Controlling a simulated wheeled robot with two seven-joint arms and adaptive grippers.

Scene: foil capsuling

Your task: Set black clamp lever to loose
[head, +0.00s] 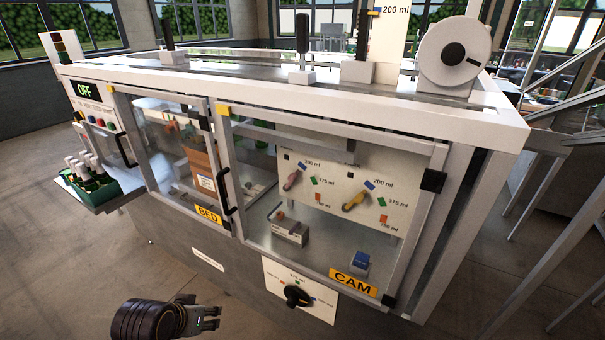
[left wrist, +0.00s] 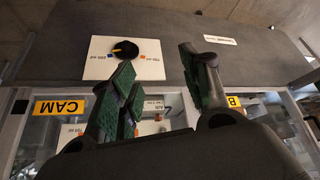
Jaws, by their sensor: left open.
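Several black upright levers stand on grey blocks along the machine's top: one at the back left (head: 167,26), one in the middle (head: 302,32) and one further right (head: 362,38). I cannot tell which of these is the clamp lever, and no loose mark is readable. My left gripper (head: 213,318) is low in front of the machine, apart from it, open and empty. In the left wrist view its green-padded fingers (left wrist: 156,62) are spread, with a black knob (left wrist: 124,51) on a white plate beyond them. My right gripper is not in view.
The black knob (head: 297,296) is on the machine's lower front. Closed glass doors carry BED (head: 208,215) and CAM (head: 353,283) labels, with protruding black handles (head: 223,191). A white reel (head: 455,54) stands on top. A green bottle crate (head: 88,183) juts out left. Floor is free in front.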

